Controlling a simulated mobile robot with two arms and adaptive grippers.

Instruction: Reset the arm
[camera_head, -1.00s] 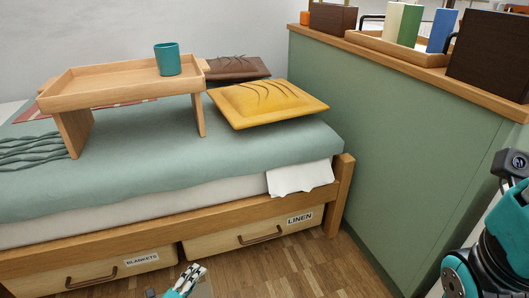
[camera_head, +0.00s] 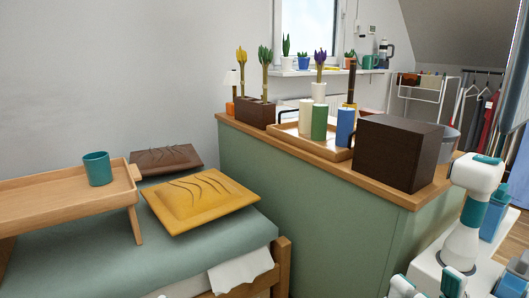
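The task's own object is my arm. White and teal arm links of mine (camera_head: 470,215) stand at the right side of the head view, beside the low green partition. More white and teal parts of mine show at the bottom right edge. Neither gripper's fingers are in view. The drawers under the bed are below the picture, so their state is hidden.
The bed (camera_head: 215,255) at lower left holds a wooden bed tray (camera_head: 60,205) with a teal cup (camera_head: 97,168), a yellow cushion (camera_head: 200,200) and a brown cushion (camera_head: 166,158). The partition's ledge (camera_head: 340,168) carries a dark box (camera_head: 397,152), a tray with cylinders, and planters.

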